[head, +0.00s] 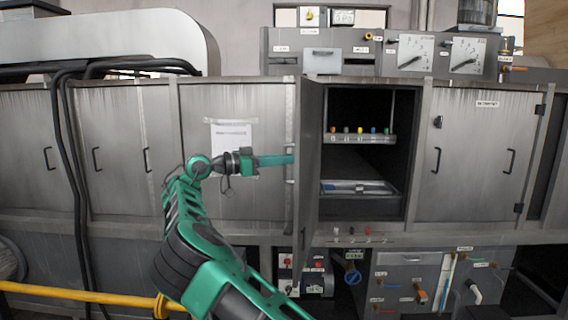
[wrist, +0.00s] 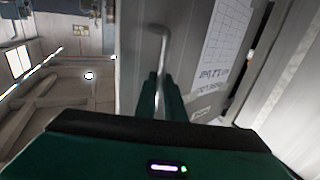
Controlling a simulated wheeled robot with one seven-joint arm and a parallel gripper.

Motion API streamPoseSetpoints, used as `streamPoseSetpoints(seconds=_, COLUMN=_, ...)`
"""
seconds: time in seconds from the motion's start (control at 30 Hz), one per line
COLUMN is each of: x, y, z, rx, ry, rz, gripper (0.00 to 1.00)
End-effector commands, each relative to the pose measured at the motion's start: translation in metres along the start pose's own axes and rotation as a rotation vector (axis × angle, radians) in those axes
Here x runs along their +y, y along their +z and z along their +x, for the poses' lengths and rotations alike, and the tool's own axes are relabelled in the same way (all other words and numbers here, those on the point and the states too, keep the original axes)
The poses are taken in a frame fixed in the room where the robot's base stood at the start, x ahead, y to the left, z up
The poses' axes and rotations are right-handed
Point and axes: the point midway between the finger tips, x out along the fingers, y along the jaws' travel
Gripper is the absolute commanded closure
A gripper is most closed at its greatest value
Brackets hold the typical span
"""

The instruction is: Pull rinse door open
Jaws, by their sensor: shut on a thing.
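The rinse door (head: 309,150) is a grey metal door standing swung out from its cabinet, seen nearly edge-on in the head view. The open compartment (head: 365,110) is dark inside. My green gripper (head: 291,160) is at the door's left face. In the wrist view, the metal bar handle (wrist: 164,45) passes between the two fingers of my gripper (wrist: 160,88), which are shut on it. The handle is mostly hidden by the fingers in the head view.
Inside the compartment are a rail with several coloured knobs (head: 360,138) and a tray (head: 358,189). A closed door (head: 478,150) with a handle is to the right. Closed panels (head: 110,150) are on the left. A yellow rail (head: 80,295) runs low at left.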

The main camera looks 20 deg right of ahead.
Motion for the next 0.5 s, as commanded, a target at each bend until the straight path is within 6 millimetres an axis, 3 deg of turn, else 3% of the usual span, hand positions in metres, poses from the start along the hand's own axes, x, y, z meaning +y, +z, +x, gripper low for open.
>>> streamPoseSetpoints(seconds=0.07, x=-0.0014, y=-0.0027, z=0.0034, rx=0.005, ry=0.0, rz=-0.004, gripper=1.0)
streamPoseSetpoints(seconds=0.1, x=-0.0014, y=-0.0027, z=0.0034, rx=0.005, ry=0.0, rz=-0.004, gripper=0.86)
streamPoseSetpoints(seconds=0.13, x=-0.0012, y=-0.0027, z=0.0035, rx=0.005, ry=0.0, rz=-0.003, gripper=0.83)
streamPoseSetpoints(seconds=0.5, x=-0.0004, y=-0.0009, z=-0.0001, rx=0.002, ry=-0.001, rz=-0.002, gripper=0.83)
